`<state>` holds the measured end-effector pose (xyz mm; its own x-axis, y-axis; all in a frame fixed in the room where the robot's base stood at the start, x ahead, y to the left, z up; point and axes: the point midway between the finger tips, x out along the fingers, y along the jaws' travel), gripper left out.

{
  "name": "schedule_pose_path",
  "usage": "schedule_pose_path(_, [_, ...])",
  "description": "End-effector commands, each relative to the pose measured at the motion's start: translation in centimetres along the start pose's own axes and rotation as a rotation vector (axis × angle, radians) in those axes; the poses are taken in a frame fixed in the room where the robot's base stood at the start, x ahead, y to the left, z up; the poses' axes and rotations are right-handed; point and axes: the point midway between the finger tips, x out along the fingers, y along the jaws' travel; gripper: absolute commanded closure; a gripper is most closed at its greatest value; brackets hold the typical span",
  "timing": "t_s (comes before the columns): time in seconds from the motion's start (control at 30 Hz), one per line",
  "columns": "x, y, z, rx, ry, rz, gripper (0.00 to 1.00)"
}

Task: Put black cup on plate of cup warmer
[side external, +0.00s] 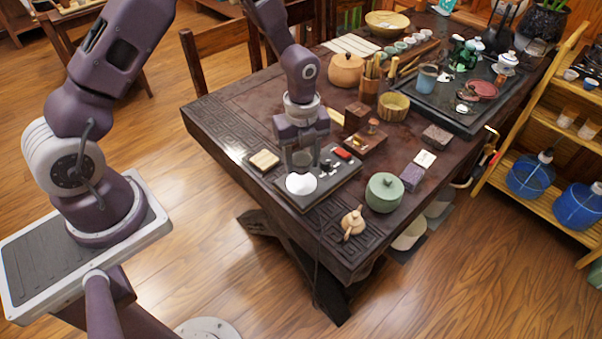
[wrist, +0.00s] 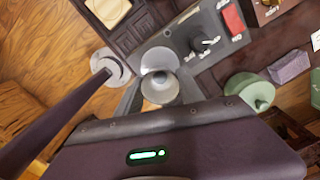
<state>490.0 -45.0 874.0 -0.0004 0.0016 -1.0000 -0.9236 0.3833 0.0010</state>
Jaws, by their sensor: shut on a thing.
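My gripper (side external: 301,165) is shut on the cup (side external: 301,158), which looks dark grey in the side view and lighter grey in the wrist view (wrist: 160,88). The cup is upright or nearly so between the fingers. The cup warmer is a dark slab (side external: 335,182) with a red part and a round white plate (side external: 301,185) at its near left end. The cup is just above or behind the plate in the side view; the plate also shows beyond it in the wrist view (wrist: 160,58). I cannot tell whether they touch. The fingers partly hide the cup.
A pale square block (side external: 264,160) lies left of the warmer. A green lidded jar (side external: 384,193), a small tan teapot (side external: 352,223) and a purple box (side external: 411,177) stand to the right. A wooden box (side external: 366,140) is behind. The table's front edge is close.

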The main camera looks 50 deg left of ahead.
Motion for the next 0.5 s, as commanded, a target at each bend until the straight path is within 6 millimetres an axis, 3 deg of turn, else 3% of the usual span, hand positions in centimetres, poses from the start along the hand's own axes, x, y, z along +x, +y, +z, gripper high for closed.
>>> schedule_pose_path(0.27, [4.2, 0.0, 0.0, 0.000, -0.001, 0.000, 0.95])
schedule_pose_path(0.5, [4.3, 0.0, 0.1, 0.000, -0.001, -0.002, 0.95])
